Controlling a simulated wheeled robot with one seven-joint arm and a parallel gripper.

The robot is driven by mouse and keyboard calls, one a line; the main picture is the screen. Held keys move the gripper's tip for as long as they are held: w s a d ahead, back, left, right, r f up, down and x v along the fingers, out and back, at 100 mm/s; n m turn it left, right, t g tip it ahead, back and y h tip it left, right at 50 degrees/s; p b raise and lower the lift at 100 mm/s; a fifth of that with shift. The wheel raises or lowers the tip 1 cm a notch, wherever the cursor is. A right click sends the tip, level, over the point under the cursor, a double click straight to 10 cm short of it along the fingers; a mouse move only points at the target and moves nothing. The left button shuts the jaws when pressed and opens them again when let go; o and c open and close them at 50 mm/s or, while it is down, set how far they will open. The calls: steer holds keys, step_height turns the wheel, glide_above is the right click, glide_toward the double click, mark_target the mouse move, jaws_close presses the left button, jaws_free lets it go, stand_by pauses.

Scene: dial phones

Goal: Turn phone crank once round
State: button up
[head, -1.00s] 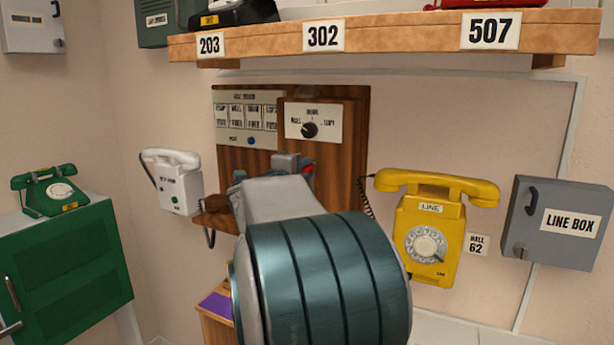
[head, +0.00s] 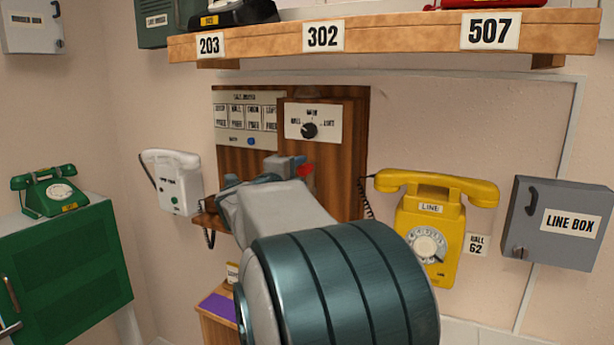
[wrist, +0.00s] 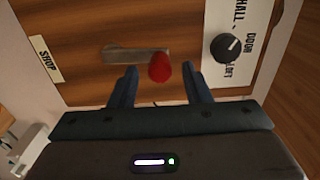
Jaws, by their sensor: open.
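The crank is a grey metal bar (wrist: 135,55) with a red knob (wrist: 159,68) at its end, on a wooden phone board (wrist: 85,75). In the head view, the red knob (head: 306,170) shows just beside my gripper (head: 284,163); most of the crank is hidden there by my arm. In the wrist view, my gripper (wrist: 160,78) is open, with one dark finger on each side of the red knob. Gaps show between the knob and both fingers. I cannot tell how deep the knob sits between them.
A black selector dial (head: 309,130) sits on a white plate above the crank. A yellow dial phone (head: 430,270) hangs to the right, its coiled cord near the board. A white phone (head: 180,185) hangs to the left. A shelf (head: 390,35) runs above.

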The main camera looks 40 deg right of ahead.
steer(key=shift+v, duration=2.15)
steer(key=w+a+f+n+t+y+p, duration=0.1)
steer(key=w+a+n+t+y, duration=0.25)
steer(key=a+n, duration=0.25)
steer(key=w+a+f+n+t+y+p, duration=0.1)
steer(key=w+a+n+t+y, duration=0.1)
steer(key=a+n+t+y, duration=0.35)
steer(key=s+a+f+n+g+y, duration=0.2)
steer(key=a+f+n+y, duration=0.4)
steer(key=a+n, duration=0.4)
steer(key=s+a+f+n+g+p, duration=0.1)
steer(key=s+a+f+n+g, duration=0.2)
steer(key=s, duration=0.7)
steer(key=s+a+f+n+g+y+p, duration=0.1)
steer(key=s+a+f+n+g, duration=0.2)
steer(key=s+f+n+g, duration=0.4)
steer(key=s+f+g, duration=0.1)
steer(key=s+f, duration=0.3)
steer(key=shift+s+a+y+p, duration=0.25)
steer(key=shift+a+y+p, duration=0.05)
